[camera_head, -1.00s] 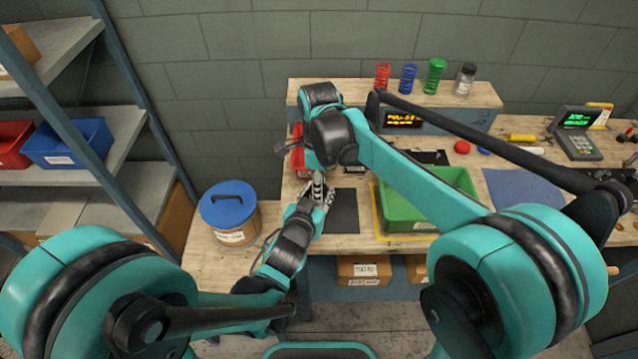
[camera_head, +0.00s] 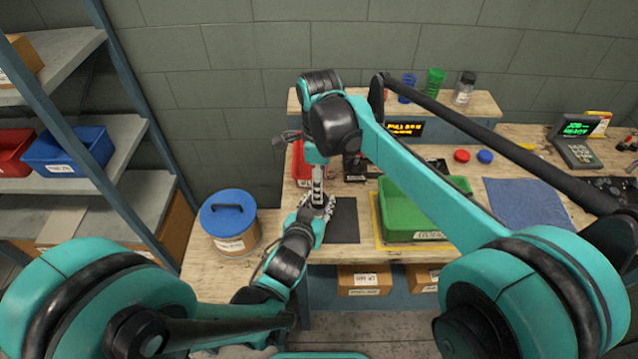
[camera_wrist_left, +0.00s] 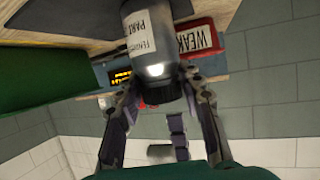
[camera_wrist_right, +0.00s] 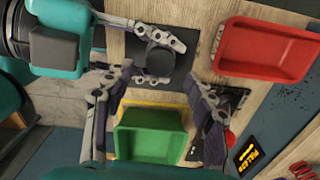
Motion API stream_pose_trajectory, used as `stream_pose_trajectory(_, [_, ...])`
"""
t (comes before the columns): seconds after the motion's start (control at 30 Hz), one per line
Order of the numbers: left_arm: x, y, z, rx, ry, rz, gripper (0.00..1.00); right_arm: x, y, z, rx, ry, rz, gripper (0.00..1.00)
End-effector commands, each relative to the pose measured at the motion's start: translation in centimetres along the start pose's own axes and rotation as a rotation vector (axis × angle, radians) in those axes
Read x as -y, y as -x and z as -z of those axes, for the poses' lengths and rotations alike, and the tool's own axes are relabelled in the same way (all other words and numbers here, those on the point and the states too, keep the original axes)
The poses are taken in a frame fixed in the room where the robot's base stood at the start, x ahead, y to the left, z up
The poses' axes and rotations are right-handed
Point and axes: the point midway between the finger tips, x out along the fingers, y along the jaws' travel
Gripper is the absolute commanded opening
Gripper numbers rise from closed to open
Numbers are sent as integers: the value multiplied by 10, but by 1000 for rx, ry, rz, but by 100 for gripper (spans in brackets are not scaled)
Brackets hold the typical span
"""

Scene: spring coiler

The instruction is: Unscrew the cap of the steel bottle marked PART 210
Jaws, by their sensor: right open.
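The steel bottle (camera_wrist_left: 150,40) is a grey cylinder with a white label. The word PART is readable in the left wrist view; the number is not. My left gripper (camera_head: 318,208) has its fingers on both sides of the bottle and appears shut on it. In the right wrist view the dark round cap (camera_wrist_right: 160,60) shows from above between the left fingers. My right gripper (camera_wrist_right: 158,82) is open and empty, pointing down. In the head view the right gripper (camera_head: 318,183) is just above the left one, and hides most of the bottle.
A green bin (camera_head: 415,210) stands right of the dark mat (camera_head: 343,222). A red bin (camera_wrist_right: 265,50) lies behind the grippers. A blue-lidded tub (camera_head: 230,220) stands at the bench's left end. A blue cloth (camera_head: 525,203) lies on the right.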

Motion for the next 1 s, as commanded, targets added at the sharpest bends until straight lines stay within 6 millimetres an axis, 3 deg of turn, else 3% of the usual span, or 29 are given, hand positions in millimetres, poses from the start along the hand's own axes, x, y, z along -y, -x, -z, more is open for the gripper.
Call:
stream_pose_trajectory(0.03, [0,0,-2,4,0,1,51,0,-1,0,0,0,0,55])
stream_pose_trajectory(0.07, [0,0,-2,4,0,1,58,0,-1,0,0,0,0,55])
stream_pose_trajectory(0.47, [0,4,0,0,0,0,59,0,0,0,0,0,0,55])
stream_pose_trajectory(1.0, [0,72,0,0,-1,-1,59,0,0,0,0,0,0,55])
